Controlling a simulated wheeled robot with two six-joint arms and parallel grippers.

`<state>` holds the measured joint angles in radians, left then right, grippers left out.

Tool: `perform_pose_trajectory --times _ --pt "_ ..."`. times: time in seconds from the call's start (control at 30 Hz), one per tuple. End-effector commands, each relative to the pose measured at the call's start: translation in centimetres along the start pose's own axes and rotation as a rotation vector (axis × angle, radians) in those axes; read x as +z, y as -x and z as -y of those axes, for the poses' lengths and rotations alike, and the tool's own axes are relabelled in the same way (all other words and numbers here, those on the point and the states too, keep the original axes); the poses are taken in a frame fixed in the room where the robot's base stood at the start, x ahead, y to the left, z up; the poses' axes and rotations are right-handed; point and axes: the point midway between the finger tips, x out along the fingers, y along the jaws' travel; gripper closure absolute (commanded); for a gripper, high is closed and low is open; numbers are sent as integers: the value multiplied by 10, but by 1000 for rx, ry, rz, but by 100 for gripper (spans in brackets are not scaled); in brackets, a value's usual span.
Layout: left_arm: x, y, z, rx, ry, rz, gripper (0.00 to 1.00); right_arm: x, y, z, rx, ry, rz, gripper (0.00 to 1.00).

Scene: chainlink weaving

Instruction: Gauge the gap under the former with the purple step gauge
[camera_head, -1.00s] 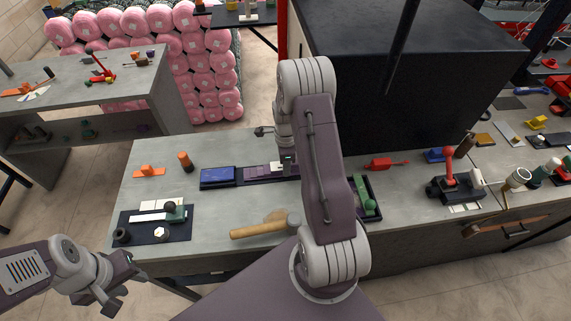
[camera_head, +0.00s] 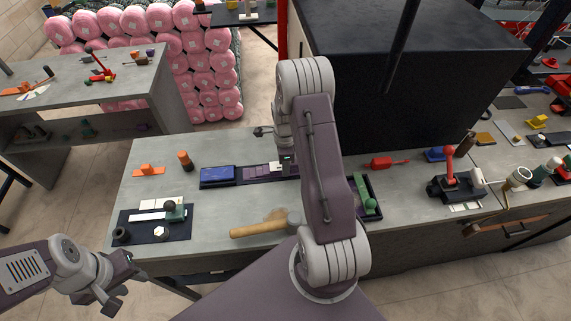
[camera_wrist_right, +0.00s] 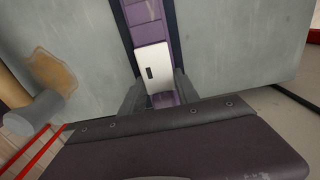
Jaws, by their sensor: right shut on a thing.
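The purple step gauge (camera_head: 258,172) lies in a long dark tray, and its white grip block shows beside my right gripper (camera_head: 287,169). In the right wrist view, the white block (camera_wrist_right: 153,68) sits between the two fingers of my right gripper (camera_wrist_right: 160,92), which is shut on it. Purple steps (camera_wrist_right: 147,20) run away from the block along the tray. My left gripper (camera_head: 117,291) hangs empty off the front left of the bench; its opening is hard to tell. A green block with a dark knob (camera_head: 172,209) stands on a dark mat; I cannot tell whether it is the former.
A blue box (camera_head: 217,177) adjoins the gauge's tray. A wooden-handled mallet (camera_head: 262,229) lies in front. An orange piece (camera_head: 148,170) and an orange-brown cylinder (camera_head: 185,160) stand at the back left. A large black cabinet (camera_head: 400,85) rises behind. Bare bench lies between mat and tray.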

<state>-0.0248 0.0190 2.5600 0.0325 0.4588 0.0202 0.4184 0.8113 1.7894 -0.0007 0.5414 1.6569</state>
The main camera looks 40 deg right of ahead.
Motion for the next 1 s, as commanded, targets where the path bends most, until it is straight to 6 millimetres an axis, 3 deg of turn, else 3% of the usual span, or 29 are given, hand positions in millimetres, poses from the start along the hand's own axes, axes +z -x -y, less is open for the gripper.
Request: perform_pose_trajectory --times 0.6,1.0 --pt "0 1 0 0 0 0 64 19 0 0 0 0 0 100" --pt "0 1 0 0 0 0 64 20 0 0 0 0 0 100"
